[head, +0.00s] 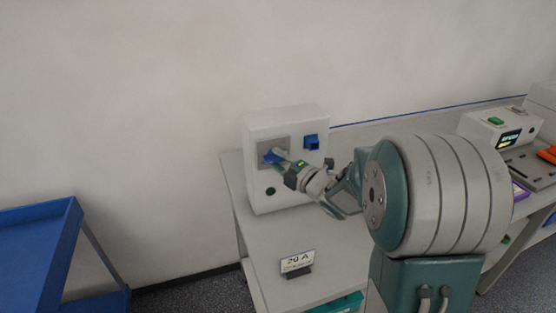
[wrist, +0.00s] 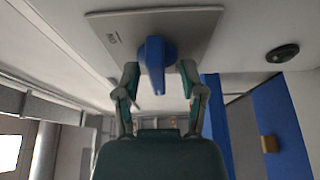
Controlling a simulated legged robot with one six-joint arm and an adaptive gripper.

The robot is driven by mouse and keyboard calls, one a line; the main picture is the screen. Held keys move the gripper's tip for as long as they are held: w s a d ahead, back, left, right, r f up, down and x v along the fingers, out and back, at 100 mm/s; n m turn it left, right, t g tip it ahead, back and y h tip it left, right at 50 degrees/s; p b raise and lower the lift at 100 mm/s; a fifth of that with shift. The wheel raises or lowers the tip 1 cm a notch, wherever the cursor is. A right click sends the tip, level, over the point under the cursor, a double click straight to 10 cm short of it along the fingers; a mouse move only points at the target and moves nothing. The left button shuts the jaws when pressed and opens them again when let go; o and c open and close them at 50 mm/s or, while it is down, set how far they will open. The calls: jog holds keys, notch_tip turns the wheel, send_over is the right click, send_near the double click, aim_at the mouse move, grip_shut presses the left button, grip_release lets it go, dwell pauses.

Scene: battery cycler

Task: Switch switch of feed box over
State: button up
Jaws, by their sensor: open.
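The white feed box (head: 318,120) stands on the bench's left end. Its front has a grey plate (head: 262,143) with a blue switch (head: 266,157), partly hidden by my gripper (head: 281,160). In the wrist view the blue switch lever (wrist: 154,58) sticks out from the grey plate (wrist: 205,27). The two fingers of my gripper (wrist: 160,76) are open, one on each side of the lever. Gaps show between the fingers and the lever, and nothing is held.
A blue fitting (head: 311,142) and a dark round button (head: 271,191) are on the box front. A "20 A" sign (head: 297,262) stands at the bench's front edge. A device with a screen (head: 495,130) is at right. A blue cart (head: 35,240) stands left on the floor.

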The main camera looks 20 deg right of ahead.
jog(key=shift+w, duration=0.15)
grip_shut()
